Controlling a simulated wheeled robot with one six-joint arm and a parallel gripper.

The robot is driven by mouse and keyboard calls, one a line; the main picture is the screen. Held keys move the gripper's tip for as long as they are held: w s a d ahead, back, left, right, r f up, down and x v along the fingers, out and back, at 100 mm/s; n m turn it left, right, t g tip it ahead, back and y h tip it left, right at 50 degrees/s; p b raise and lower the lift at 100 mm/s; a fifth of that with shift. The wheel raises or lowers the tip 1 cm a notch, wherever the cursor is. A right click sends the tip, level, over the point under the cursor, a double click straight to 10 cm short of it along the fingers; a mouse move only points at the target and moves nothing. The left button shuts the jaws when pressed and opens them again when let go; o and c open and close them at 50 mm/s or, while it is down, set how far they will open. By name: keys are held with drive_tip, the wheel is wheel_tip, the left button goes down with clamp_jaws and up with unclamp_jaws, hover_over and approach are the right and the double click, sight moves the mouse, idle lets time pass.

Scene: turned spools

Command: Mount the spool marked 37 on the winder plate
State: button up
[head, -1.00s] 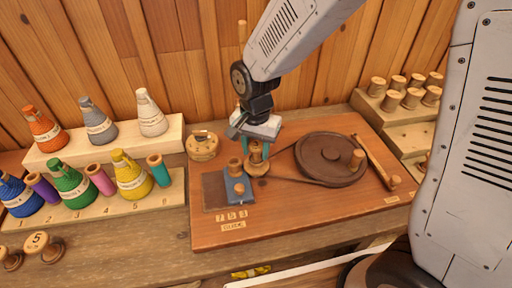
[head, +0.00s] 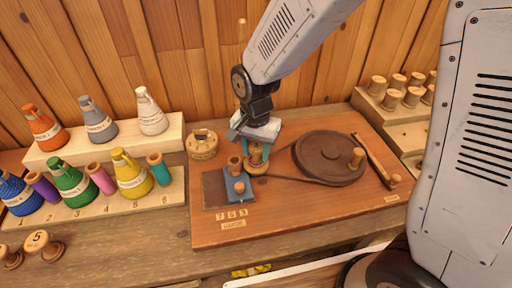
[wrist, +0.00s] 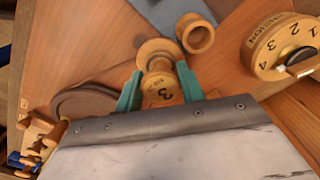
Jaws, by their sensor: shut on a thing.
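My gripper (head: 257,153) has its teal fingers closed on a small turned wooden spool (wrist: 156,88), one finger on each side. In the wrist view the spool's label shows a 3; the rest of the marking is hard to read. The spool stands roughly upright over the small round pulley spot on the winder plate (head: 290,215), beside the blue block (head: 235,188). In the head view the fingers partly cover it. I cannot tell whether its base is fully seated.
A large dark wheel (head: 328,160) with a knob and belt is to the right. A round tension dial (head: 202,146) stands at the back left. Coloured thread cones (head: 132,178) fill racks at left. Several plain spools (head: 391,99) stand on a rack at back right.

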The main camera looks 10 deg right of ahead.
sight(257, 150)
drive_tip(key=o, duration=0.7)
drive_tip(key=shift+c, duration=0.2)
drive_tip(key=shift+r, duration=0.1)
wheel_tip(257, 150, up, 11)
idle(0.4)
idle(0.5)
drive_tip(key=s+d+r+n, duration=0.3)
drive_tip(key=s+d+r, duration=0.1)
drive_tip(key=s+d, duration=0.4)
drive_tip(key=s+d+r+n+t, duration=0.1)
drive_tip(key=s+d+r+n, duration=0.2)
drive_tip(key=s+d, duration=0.5)
drive_tip(key=s+r, duration=0.1)
drive_tip(key=s, duration=0.3)
drive_tip(key=shift+s+n, duration=0.2)
drive_tip(key=shift+n, duration=0.1)
